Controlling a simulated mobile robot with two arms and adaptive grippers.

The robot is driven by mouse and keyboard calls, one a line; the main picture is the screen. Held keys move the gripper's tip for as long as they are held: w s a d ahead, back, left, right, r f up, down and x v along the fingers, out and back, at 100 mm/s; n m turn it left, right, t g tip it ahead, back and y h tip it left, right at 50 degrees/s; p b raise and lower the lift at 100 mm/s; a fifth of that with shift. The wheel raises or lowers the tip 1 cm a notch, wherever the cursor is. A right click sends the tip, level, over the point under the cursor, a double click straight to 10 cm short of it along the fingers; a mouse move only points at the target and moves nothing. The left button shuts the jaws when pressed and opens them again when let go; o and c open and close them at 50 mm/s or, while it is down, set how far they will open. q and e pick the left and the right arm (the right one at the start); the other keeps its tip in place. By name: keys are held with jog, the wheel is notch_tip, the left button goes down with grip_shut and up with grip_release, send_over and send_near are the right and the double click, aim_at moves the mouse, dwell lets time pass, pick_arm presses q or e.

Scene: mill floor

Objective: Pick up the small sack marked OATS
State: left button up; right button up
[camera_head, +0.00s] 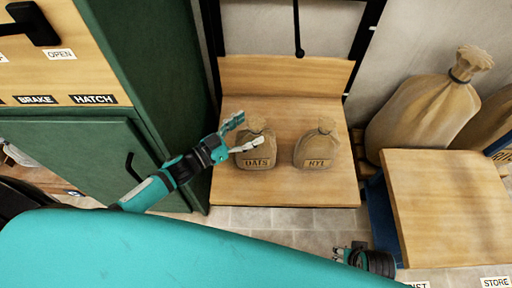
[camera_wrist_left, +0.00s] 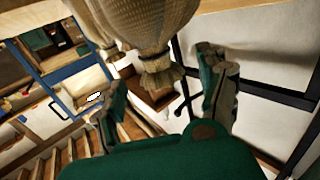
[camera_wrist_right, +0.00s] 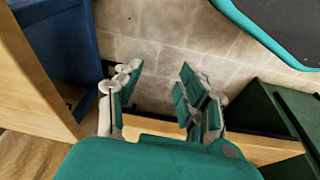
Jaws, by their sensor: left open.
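The small tan sack marked OATS (camera_head: 257,158) stands upright at the left of a wooden platform (camera_head: 290,190). My left gripper (camera_head: 240,133) is open at the sack's upper left, with one finger in front of its top. In the left wrist view the OATS sack (camera_wrist_left: 152,38) hangs inverted in the picture, its tied neck between the two spread fingers (camera_wrist_left: 165,95). I cannot tell whether either finger touches it. My right gripper (camera_head: 352,254) is low, in front of the platform. In the right wrist view its fingers (camera_wrist_right: 160,100) are apart with nothing held.
Large sacks (camera_head: 425,115) are farther right, behind a wooden-topped stand (camera_head: 450,200). A green cabinet (camera_head: 150,80) borders the left. A dark rod (camera_head: 298,30) hangs above the platform.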

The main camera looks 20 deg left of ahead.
aim_at(256, 123)
pick_arm(q)
jog(key=shift+x, duration=1.55)
grip_shut()
jog(key=shift+r, duration=0.2)
